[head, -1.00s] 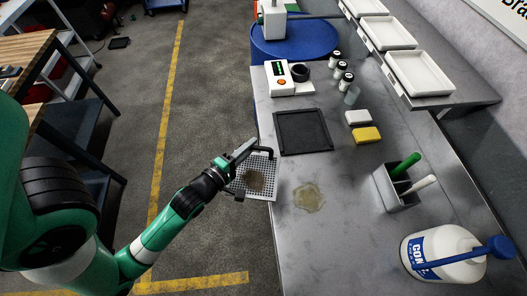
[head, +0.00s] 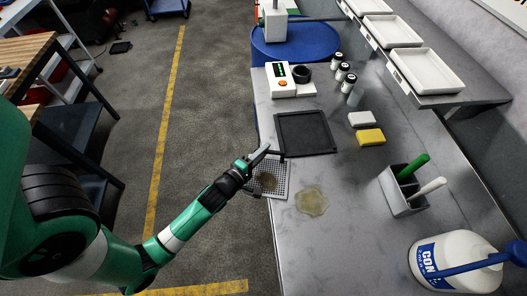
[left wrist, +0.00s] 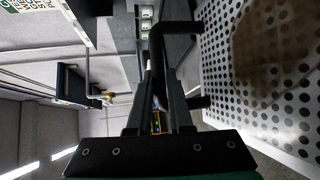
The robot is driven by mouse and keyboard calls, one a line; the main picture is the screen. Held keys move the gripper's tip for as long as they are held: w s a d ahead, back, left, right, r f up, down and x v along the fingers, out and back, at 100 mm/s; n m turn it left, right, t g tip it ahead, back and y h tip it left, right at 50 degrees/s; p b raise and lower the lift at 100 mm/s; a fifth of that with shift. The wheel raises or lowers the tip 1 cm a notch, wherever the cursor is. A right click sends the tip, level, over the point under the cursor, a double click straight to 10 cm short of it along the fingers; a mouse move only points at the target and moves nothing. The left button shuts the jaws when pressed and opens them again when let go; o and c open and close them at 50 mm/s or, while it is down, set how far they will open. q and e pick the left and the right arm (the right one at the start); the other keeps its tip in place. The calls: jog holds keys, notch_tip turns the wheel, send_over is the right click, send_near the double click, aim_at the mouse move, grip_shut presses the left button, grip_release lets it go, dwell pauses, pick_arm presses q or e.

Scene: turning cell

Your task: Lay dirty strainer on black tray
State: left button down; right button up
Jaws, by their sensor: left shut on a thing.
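The dirty strainer (head: 281,181) is a light, perforated flat plate with a brown stain and a dark handle. My left gripper (head: 262,154) is shut on its handle, at the left edge of the bench near the black tray. In the left wrist view the strainer (left wrist: 270,75) fills the right side with its holes and brown smear, and the dark handle runs between the fingers of the left gripper (left wrist: 160,85). The black tray (head: 304,133) lies flat and empty on the bench, just beyond the strainer. My right gripper is not in view.
A brownish puddle (head: 311,201) lies on the bench right of the strainer. A yellow sponge (head: 370,137), a white block (head: 361,119), a grey holder (head: 402,197) with brushes and a white tub (head: 455,262) stand to the right. A white device (head: 288,82) stands behind the tray.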

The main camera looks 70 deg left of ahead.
pick_arm(q)
jog(key=c, duration=1.3)
grip_release()
jog(key=shift+f, duration=0.1)
jog(key=o, duration=0.5)
jog(key=shift+c, duration=0.2)
jog(key=shift+r, duration=0.2)
jog(key=b+v, duration=0.3)
jog(key=v, duration=0.9)
jog(key=shift+a, duration=0.1)
